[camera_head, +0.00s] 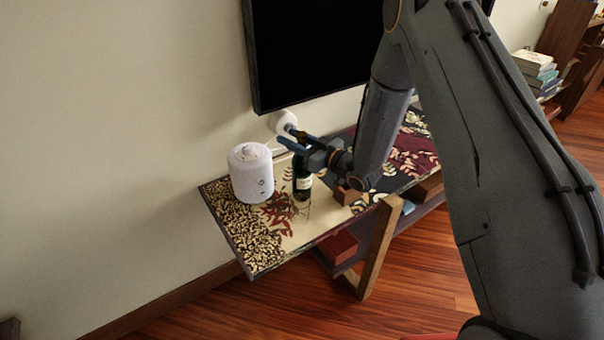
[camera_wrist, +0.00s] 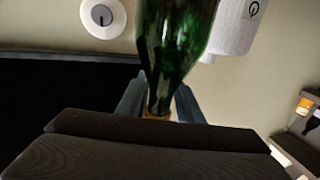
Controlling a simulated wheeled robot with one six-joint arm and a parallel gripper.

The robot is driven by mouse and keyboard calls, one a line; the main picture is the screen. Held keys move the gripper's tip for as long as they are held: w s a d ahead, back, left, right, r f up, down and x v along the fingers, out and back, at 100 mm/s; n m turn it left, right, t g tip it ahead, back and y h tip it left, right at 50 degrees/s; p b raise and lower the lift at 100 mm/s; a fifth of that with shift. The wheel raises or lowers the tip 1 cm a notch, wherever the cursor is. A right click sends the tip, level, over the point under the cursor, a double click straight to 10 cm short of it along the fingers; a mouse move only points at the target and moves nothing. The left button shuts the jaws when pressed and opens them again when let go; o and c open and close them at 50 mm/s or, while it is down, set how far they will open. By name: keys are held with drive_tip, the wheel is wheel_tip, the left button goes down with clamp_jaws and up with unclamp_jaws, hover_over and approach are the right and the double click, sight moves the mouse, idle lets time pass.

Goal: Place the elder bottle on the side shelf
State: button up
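A dark green bottle with a pale label (camera_head: 304,184) stands upright on or just above the patterned side shelf (camera_head: 300,230); I cannot tell whether its base touches. The label text is too small to read. My gripper (camera_head: 300,143) reaches in from the right at the bottle's upper end. In the wrist view, the green bottle (camera_wrist: 175,40) appears inverted, its neck between the two fingers of my gripper (camera_wrist: 160,103). The fingers appear closed against the neck on both sides. My wrist and arm hide part of the shelf behind.
A white cylindrical appliance (camera_head: 252,175) stands close to the bottle's left. A round white object (camera_head: 283,121) is at the wall behind. A black screen (camera_head: 310,50) hangs above. A small brown block (camera_head: 347,195) sits right of the bottle. The shelf's front left is clear.

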clamp_jaws()
idle(1.2)
